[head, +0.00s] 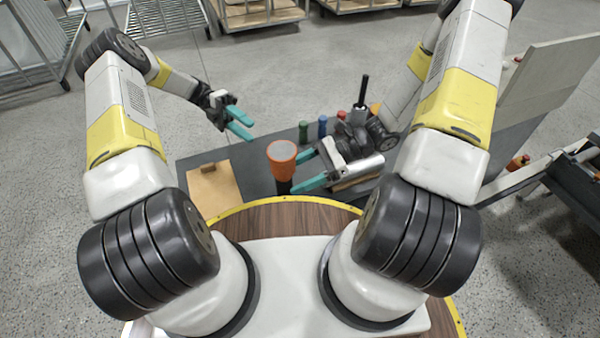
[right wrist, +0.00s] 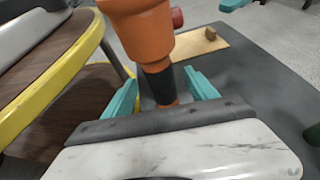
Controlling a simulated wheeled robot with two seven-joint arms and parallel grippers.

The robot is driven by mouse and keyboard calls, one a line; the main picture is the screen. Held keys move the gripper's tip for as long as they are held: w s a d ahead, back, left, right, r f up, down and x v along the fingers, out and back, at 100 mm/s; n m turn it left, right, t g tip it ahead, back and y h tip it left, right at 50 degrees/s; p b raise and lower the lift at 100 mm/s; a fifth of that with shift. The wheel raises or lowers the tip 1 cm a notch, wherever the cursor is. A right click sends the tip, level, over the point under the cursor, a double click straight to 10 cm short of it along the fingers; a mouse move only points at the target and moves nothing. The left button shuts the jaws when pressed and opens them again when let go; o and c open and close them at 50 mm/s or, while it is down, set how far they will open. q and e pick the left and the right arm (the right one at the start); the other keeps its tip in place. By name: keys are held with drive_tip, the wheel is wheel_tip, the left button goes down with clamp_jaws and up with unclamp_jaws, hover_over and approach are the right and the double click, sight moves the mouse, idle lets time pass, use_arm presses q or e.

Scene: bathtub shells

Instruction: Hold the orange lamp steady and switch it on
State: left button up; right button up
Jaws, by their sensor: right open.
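The orange lamp (head: 282,158) stands upright on the dark table, with a wide round head and a black grip below it. In the right wrist view the lamp (right wrist: 143,35) shows its orange head, its black grip and an orange lower end. My right gripper (head: 300,171) is open, with its teal fingers on either side of the lamp's black grip. In the right wrist view the fingers of my right gripper (right wrist: 164,92) look apart from the lamp. My left gripper (head: 240,122) is open and empty, above and to the left of the lamp. A red part (right wrist: 177,17) shows behind the lamp's head.
The dark table (head: 258,180) holds a tan board (head: 214,188) with a small block at left. A yellow-edged round wooden surface (head: 290,215) is close in front.

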drive_tip(key=x, duration=0.7)
drive_tip(key=c, duration=1.4)
use_arm(q)
clamp_jaws()
use_arm(e)
clamp_jaws()
idle(0.4)
